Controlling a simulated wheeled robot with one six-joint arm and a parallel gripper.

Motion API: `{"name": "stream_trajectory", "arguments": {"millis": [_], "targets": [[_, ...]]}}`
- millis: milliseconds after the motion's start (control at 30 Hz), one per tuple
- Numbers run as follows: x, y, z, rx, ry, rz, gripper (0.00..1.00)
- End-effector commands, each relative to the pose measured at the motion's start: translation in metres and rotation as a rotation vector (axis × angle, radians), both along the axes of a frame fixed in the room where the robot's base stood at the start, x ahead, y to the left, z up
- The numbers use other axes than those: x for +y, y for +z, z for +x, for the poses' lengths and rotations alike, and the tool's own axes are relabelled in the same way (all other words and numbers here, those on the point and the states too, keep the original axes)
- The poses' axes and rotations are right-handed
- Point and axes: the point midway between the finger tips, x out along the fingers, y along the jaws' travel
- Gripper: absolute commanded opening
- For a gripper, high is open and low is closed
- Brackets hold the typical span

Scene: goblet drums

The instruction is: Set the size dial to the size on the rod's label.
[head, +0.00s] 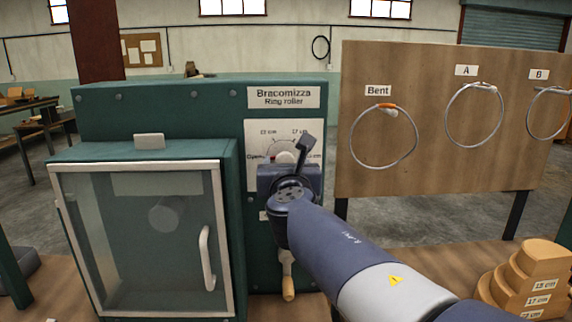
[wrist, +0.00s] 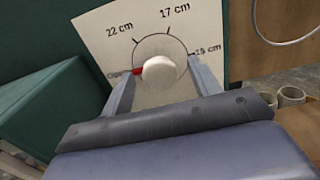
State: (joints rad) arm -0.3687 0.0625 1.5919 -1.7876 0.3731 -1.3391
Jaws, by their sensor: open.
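The size dial is a round pale knob (wrist: 160,72) with a red pointer on a cream plate, marked Open, 22 cm, 17 cm and what looks like 13 cm. The red pointer aims left, at Open. In the head view, the dial (head: 283,157) is partly hidden by my gripper (head: 291,164). In the wrist view, my gripper (wrist: 160,78) is open, one finger on each side of the knob. I cannot tell whether the fingers touch it. I make out no labelled rod in either view.
The green ring roller (head: 200,105) has a glass-fronted door (head: 140,240) at left and a wooden-handled crank (head: 288,285) below the dial. A board (head: 430,140) at right holds hoops marked Bent, A and B. Stepped wooden blocks (head: 525,280) with size labels stand front right.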

Motion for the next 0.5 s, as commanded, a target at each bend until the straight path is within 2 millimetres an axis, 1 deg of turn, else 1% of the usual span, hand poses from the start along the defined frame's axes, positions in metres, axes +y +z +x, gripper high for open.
{"name": "stream_trajectory", "arguments": {"millis": [300,500], "targets": [[0.0000,0.0003,0.0023,-0.001,0.000,0.000,0.59],[-0.0001,0.0002,0.0021,0.000,0.000,0.000,0.42]]}}
